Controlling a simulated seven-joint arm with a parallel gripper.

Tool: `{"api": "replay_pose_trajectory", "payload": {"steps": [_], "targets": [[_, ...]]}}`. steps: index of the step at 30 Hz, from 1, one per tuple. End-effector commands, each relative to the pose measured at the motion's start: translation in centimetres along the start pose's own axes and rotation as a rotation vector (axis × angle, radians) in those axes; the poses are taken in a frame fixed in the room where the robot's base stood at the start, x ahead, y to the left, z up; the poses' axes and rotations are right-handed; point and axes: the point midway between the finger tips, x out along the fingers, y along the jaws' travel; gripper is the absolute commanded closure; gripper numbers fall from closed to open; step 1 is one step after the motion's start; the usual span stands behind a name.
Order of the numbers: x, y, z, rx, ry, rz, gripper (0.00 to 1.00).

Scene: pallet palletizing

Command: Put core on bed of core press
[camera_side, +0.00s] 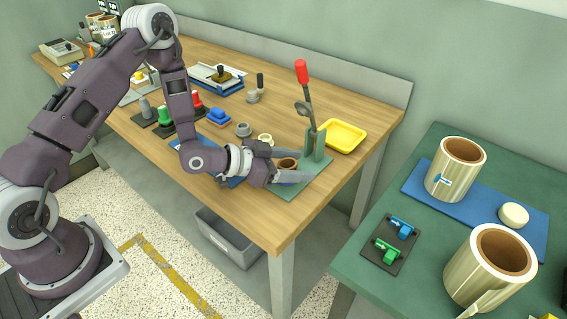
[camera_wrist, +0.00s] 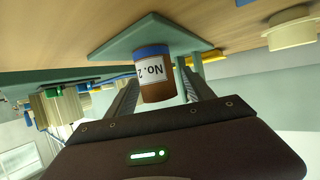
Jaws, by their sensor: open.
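The core (camera_wrist: 156,85) is a brown cylinder with a white "No. 2" label and a blue band. In the wrist view, which looks upside down, its blue-banded end meets the green press bed (camera_wrist: 112,45). It also shows in the side view (camera_side: 287,163), upright, with its brown top visible. The core press has a green bracket (camera_side: 316,146), a lever with a red handle (camera_side: 302,72) and a flat green bed (camera_side: 318,182). My gripper (camera_side: 290,167) is open, its fingers on either side of the core. I cannot tell whether either finger touches it.
A yellow tray (camera_side: 343,135) lies behind the press. Pale and grey round pieces (camera_side: 243,129), a blue block (camera_side: 219,117) and green and red fixtures stand left on the wooden bench. A separate green table (camera_side: 355,262) at right holds large film rolls (camera_side: 455,170).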

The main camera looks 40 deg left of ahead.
Motion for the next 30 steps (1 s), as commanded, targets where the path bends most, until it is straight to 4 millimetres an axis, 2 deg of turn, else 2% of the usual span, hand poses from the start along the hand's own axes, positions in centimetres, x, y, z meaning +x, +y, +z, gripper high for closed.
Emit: {"api": "replay_pose_trajectory", "payload": {"steps": [12, 18, 24, 28, 30], "targets": [[-9.7, 0.0, 0.1, -0.002, -0.004, -0.003, 0.39], [-11.4, 0.0, 0.0, 0.0, -0.001, 0.0, 0.39], [-11.5, -0.2, -0.2, 0.018, -0.018, -0.005, 0.39], [-11.8, -1.8, -1.5, 0.124, -0.155, -0.067, 0.39], [-13.1, -3.3, -3.1, 0.172, -0.267, -0.148, 0.39]]}}
